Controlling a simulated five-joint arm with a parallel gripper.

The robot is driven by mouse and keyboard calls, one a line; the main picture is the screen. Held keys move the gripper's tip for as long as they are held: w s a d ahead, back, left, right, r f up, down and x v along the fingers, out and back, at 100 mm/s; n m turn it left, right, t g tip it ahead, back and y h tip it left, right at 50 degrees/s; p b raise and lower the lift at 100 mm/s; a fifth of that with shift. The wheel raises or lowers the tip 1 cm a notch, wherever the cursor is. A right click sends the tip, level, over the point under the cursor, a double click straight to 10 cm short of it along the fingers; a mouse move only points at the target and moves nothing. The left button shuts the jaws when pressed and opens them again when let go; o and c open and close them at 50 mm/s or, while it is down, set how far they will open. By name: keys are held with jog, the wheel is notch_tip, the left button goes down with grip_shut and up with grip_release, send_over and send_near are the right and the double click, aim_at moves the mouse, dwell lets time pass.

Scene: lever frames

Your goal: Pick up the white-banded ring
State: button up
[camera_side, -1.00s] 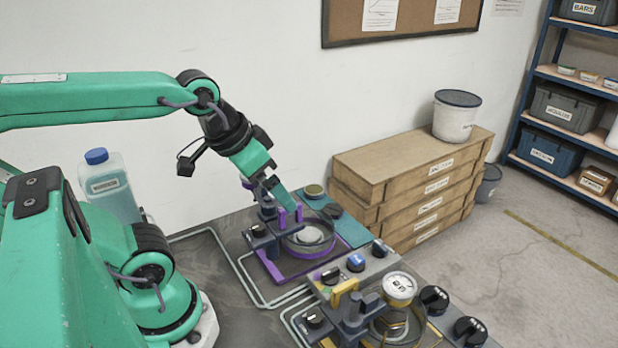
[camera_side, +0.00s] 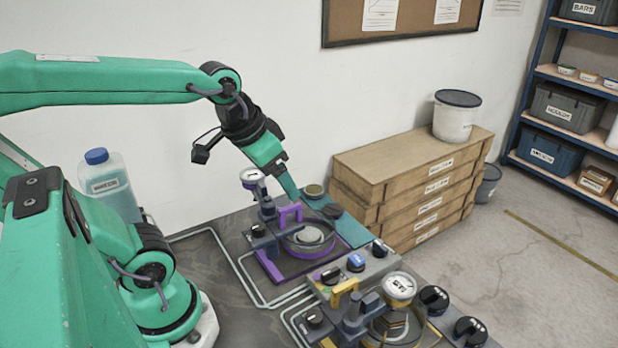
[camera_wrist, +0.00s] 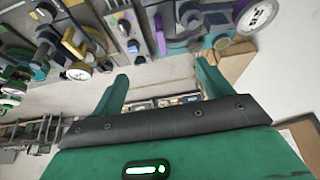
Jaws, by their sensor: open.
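My gripper (camera_side: 292,190) is open, with its teal fingers pointing down behind the purple-framed fixture (camera_side: 282,272). In the wrist view its two fingers (camera_wrist: 162,85) stand apart with nothing held between them. The purple-framed fixture has a round dish (camera_side: 322,248) with a pale rounded thing (camera_side: 310,235) inside. A second fixture with yellow parts (camera_side: 347,290) stands nearer the camera, with a round dish (camera_side: 402,335) partly cut off by the frame. I cannot make out which part, if any, is the white-banded ring.
White gauges stand on the purple fixture (camera_side: 253,176) and the yellow one (camera_side: 400,287). Black knobs (camera_side: 434,299) sit at the right. Wooden boxes (camera_side: 405,190) and a bottle (camera_side: 112,188) flank the bench.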

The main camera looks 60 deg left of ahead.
jog(key=w+a+f+n+g, duration=0.1)
jog(key=w+a+f+g, duration=0.3)
jog(key=w+a, duration=0.55)
jog(key=n+g, duration=0.1)
send_near(281, 202)
jog(key=shift+s, duration=0.25)
jog(key=shift+a+f, duration=0.3)
jog(key=shift+f, duration=0.05)
jog(key=shift+f, duration=1.3)
jog(key=shift+f, duration=0.15)
jog(key=shift+w+d+f, duration=0.1)
jog(key=shift+w+f, duration=0.05)
jog(key=shift+f, duration=1.05)
jog(key=shift+w+f, duration=0.15)
jog(key=shift+f, duration=1.1)
jog(key=shift+c, duration=0.2)
jog(key=c, duration=1.1)
